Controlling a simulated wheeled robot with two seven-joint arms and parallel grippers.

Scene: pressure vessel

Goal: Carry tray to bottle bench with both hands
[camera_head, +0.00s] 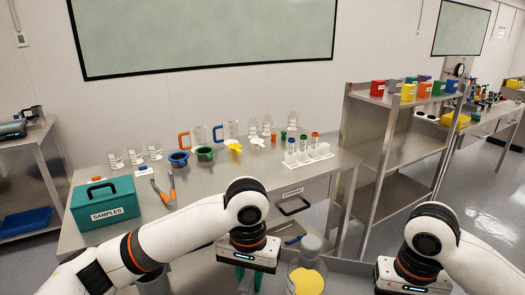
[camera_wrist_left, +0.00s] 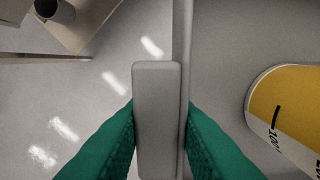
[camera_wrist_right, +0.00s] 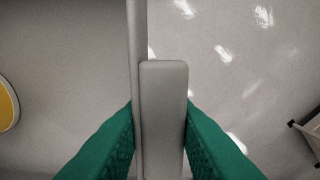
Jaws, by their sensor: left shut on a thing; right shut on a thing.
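The grey tray (camera_head: 346,267) is low in front of me, mostly below the head view. A clear round bottle (camera_head: 307,270) with yellow contents and a grey cap stands on it; the bottle also shows in the left wrist view (camera_wrist_left: 290,110). My left gripper (camera_head: 245,277) is shut on the tray's handle (camera_wrist_left: 157,100), its green fingers on both sides. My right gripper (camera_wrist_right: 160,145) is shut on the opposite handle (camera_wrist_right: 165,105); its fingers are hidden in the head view. The tray floor (camera_wrist_right: 65,90) lies between both grippers.
Ahead is a steel bench (camera_head: 100,240) with a teal SAMPLES box (camera_head: 104,203), beakers, coloured funnels (camera_head: 204,153), glass bottles (camera_head: 267,127) and a white tube rack (camera_head: 307,157). A steel shelf (camera_head: 405,102) with coloured bins stands right. Floor (camera_head: 490,195) is free at the right.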

